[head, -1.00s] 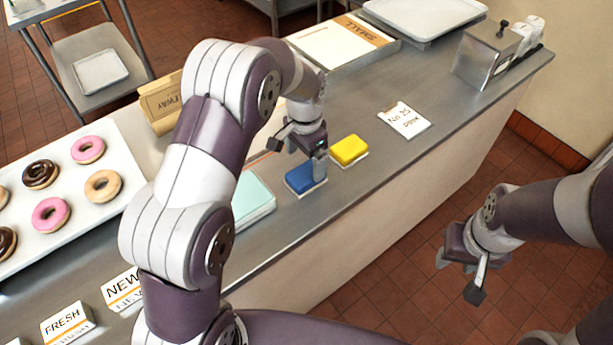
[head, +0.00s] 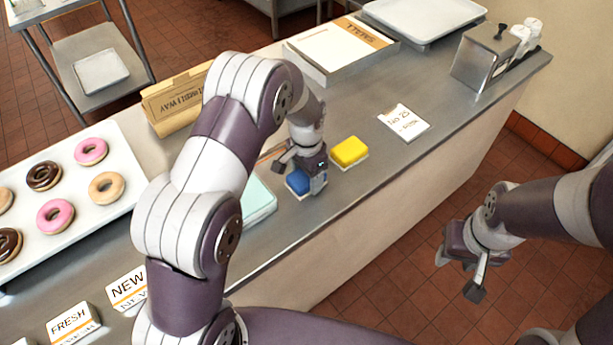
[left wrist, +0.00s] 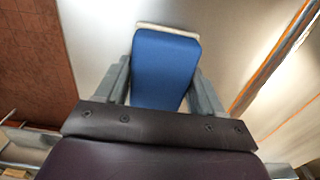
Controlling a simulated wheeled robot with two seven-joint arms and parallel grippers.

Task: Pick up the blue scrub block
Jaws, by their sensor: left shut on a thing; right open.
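The blue scrub block (head: 298,182) sits at the counter's front part, partly hidden by my left gripper (head: 305,181). In the left wrist view the block (left wrist: 165,65) shows a blue top and a pale edge at its far end. The fingers of my left gripper (left wrist: 163,90) stand on both sides of it and are shut on it. I cannot tell whether the block touches the counter. My right gripper (head: 477,272) is open and empty, out over the floor in front of the counter.
A yellow block (head: 349,151) lies close to the right of the blue one. A pale green pad (head: 258,199) lies to its left. A donut tray (head: 115,210), a white card (head: 404,122) and a metal dispenser (head: 483,58) stand on the counter (head: 375,168).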

